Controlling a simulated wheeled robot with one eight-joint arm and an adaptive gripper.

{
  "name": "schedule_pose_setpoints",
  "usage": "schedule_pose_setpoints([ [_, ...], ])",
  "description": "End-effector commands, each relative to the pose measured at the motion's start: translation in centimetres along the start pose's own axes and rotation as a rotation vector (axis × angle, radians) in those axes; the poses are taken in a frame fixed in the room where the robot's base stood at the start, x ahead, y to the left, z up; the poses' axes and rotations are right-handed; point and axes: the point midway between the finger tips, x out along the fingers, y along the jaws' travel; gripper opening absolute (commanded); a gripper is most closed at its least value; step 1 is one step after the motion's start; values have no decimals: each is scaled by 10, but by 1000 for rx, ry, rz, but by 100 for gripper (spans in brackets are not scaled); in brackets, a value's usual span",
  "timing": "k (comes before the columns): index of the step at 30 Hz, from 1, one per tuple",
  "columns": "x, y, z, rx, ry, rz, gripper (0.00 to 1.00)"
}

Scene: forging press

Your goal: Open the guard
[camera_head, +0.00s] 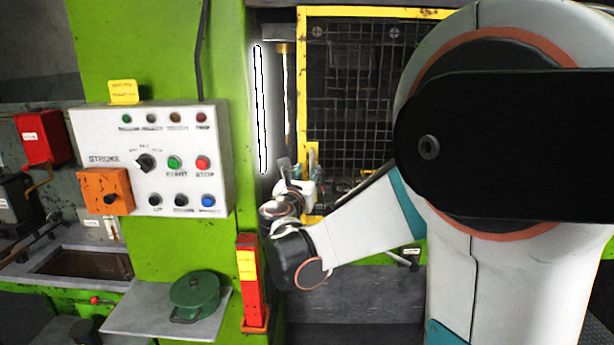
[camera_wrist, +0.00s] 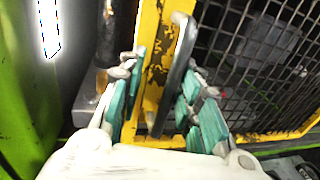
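The guard is a yellow-framed panel of dark wire mesh (camera_head: 355,90) on the green press. In the wrist view its mesh (camera_wrist: 265,50) fills the right side. A dark grey bar handle (camera_wrist: 178,65) stands on the worn yellow upright of its frame. My gripper (camera_wrist: 157,78) is open, with one teal-padded finger left of the yellow upright and the other right of the handle. The handle and upright lie between the fingers; I see a gap on the left, and cannot tell if the right finger touches the handle. In the head view my gripper (camera_head: 300,158) is small, at the guard's left edge.
A white control box (camera_head: 150,155) with buttons is on the green press column to the left. A red block with yellow labels (camera_head: 250,280) and a grey shelf (camera_head: 160,322) with a green round part (camera_head: 195,292) stand below. A bright light strip (camera_head: 260,110) is beside the guard.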

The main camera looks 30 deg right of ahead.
Motion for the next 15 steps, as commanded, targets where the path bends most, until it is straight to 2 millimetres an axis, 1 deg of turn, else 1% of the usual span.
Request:
schedule_pose_setpoints([
  [15,-34,0,0,0,0,2,31],
])
